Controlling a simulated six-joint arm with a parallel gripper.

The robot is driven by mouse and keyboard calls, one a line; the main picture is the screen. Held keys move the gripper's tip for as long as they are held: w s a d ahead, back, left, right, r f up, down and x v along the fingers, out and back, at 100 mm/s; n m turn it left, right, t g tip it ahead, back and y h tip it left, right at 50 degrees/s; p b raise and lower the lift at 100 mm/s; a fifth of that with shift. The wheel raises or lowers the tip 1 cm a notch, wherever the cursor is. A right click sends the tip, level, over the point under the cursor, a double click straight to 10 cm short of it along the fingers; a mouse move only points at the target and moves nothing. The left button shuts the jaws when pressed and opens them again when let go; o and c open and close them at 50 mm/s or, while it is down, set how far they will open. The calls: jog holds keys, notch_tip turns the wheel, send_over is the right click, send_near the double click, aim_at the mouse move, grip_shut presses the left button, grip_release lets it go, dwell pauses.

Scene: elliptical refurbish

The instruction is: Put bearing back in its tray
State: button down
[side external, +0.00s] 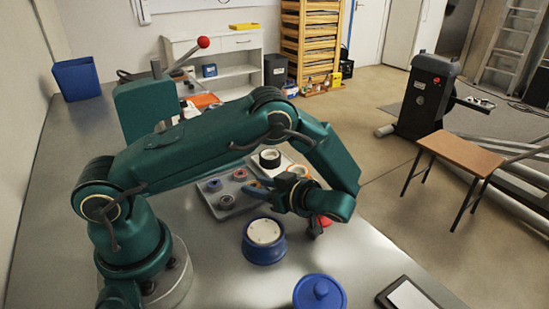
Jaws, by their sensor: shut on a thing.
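My gripper (258,188) reaches left from the wrist, low over the right part of the grey tray (206,200). It is shut on the bearing, whose outline is too small and too covered by the fingers and wrist to make out. In the tray, left of the fingers, are a dark ring-shaped part (226,202), a grey-blue one (214,185) and a reddish ring (240,174). My wrist and forearm cover the tray's right side. I cannot tell whether the bearing touches the tray.
A blue pot with a pale top (264,240) stands in front of the tray. A lidded blue pot (320,293) and a tablet (408,297) are nearer. A red-topped object (322,221) shows below the wrist.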

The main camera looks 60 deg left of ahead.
jog(key=shift+f, duration=0.5)
jog(key=shift+c, duration=2.2)
grip_release()
jog(key=shift+r, duration=0.15)
